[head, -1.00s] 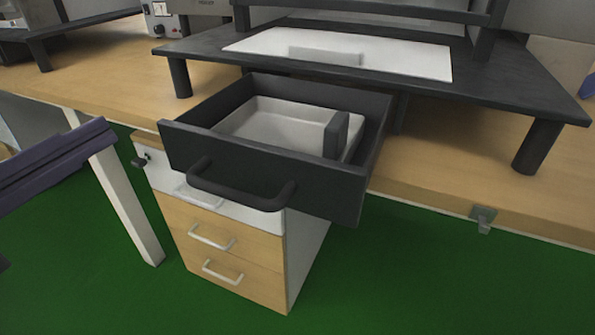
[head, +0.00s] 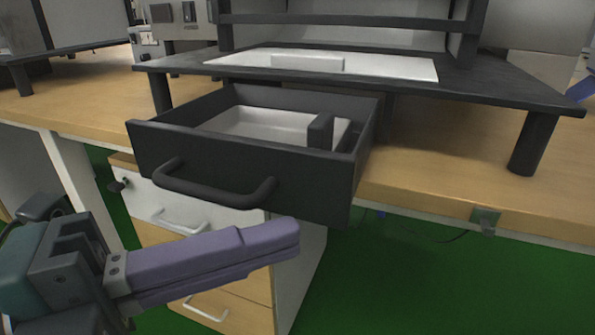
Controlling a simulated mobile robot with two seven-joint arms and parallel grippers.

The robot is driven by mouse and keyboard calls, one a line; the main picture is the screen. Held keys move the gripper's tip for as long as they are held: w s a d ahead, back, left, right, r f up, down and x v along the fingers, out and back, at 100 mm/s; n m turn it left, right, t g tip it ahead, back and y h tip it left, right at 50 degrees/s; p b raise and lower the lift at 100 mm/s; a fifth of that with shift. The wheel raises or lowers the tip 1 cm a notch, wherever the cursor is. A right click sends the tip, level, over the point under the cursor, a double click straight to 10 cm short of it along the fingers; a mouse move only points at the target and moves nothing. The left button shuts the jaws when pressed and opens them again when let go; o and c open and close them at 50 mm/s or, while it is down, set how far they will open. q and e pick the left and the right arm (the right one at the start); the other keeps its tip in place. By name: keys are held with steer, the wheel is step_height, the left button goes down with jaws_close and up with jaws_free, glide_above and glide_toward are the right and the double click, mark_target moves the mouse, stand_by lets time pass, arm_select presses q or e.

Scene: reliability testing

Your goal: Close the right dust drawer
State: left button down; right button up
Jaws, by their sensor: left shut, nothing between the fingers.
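The dark grey dust drawer (head: 310,192) is pulled out from under the black raised platform, above the wooden bench. A dark bar handle (head: 213,194) curves out from its front. A white tray (head: 260,124) with a dark upright block (head: 320,131) lies inside the drawer. My left gripper (head: 298,238) has purple fingers closed together with nothing in them. It is below and in front of the drawer and appears apart from the handle. My right gripper is not in view.
The black platform (head: 500,85) stands on legs over the wooden bench (head: 420,185). A cabinet with a white top drawer (head: 150,197) and wooden drawers is beneath. Green floor is clear at right.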

mark_target(331, 195)
arm_select(q)
steer(key=w, duration=0.1)
steer(key=w+d+b, duration=0.1)
steer(key=w, duration=0.1)
steer(key=shift+w+d, duration=0.1)
steer(key=shift+w, duration=0.05)
steer(key=shift+w+d, duration=0.1)
steer(key=shift+w, duration=0.2)
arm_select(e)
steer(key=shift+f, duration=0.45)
arm_select(q)
steer(key=shift+w, duration=0.1)
